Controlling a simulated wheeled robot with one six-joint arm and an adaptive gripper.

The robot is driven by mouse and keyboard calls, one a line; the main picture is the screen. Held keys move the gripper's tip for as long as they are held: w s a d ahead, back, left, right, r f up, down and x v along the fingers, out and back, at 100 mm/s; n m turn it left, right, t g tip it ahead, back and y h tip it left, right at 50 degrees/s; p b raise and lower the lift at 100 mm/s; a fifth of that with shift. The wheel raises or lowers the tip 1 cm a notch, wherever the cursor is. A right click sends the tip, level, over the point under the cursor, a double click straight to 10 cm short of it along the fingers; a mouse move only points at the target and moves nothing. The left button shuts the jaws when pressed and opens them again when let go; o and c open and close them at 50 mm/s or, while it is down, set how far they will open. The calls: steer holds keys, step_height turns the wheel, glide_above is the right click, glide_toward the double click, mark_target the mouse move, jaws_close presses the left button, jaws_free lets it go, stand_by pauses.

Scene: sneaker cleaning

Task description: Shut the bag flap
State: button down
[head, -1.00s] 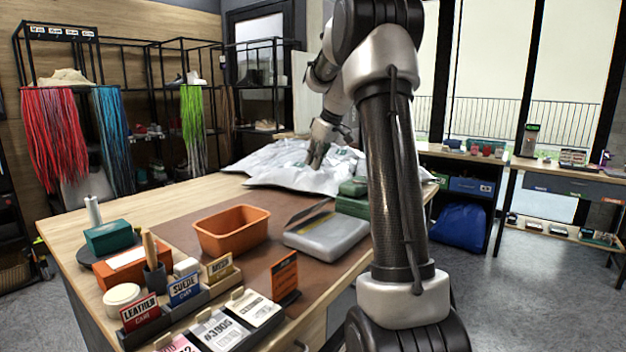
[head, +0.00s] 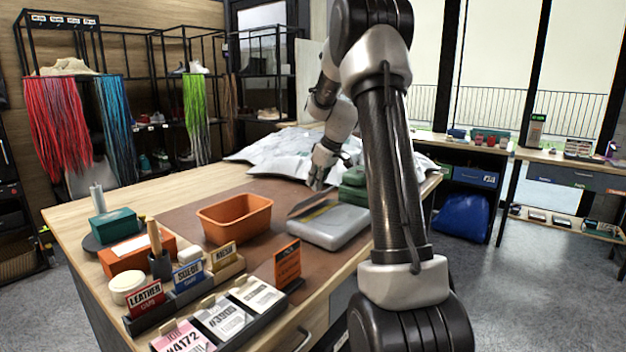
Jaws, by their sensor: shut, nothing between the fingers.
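Several white-silver bags (head: 270,153) lie in a soft, overlapping heap at the far side of the table. Which fold is the flap, and whether it is open or shut, I cannot make out at this size. My gripper (head: 317,184) is shut and empty, pointing down at the near right edge of the heap. Whether it touches a bag or is just in front of it I cannot tell. My forearm and wrist hide part of the bags on the right.
A grey case (head: 330,228) with a raised dark lid and a green stack (head: 354,190) stand close to my gripper. An orange bin (head: 234,224) is left of them. Care cards and tags fill the near edge.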

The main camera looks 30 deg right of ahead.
mark_target(319, 194)
steer(key=shift+s, duration=0.1)
steer(key=shift+s+d+f+t, duration=0.1)
steer(key=shift+s+t, duration=0.05)
steer(key=shift+t, duration=0.15)
steer(key=shift+s+d, duration=0.1)
steer(key=shift+s, duration=0.1)
steer(key=shift+s+d+f+t+y, duration=0.25)
steer(key=shift+s+t+y, duration=0.2)
steer(key=shift+t, duration=0.35)
steer(key=shift+s+d+f+t+y, duration=0.2)
steer(key=shift+s+f+t, duration=0.15)
steer(key=shift+s+t, duration=0.15)
steer(key=shift+s+d+f+t+y, duration=0.15)
steer(key=shift+s+f+t, duration=0.15)
steer(key=shift+s+t, duration=0.15)
steer(key=shift+s+f, duration=0.35)
steer(key=shift+f, duration=0.1)
steer(key=shift+s+d+f, duration=0.15)
steer(key=shift+s+f, duration=0.3)
steer(key=shift+f, duration=0.3)
steer(key=shift+s+d+f, duration=0.1)
steer(key=shift+s+f, duration=0.3)
steer(key=shift+f, duration=0.3)
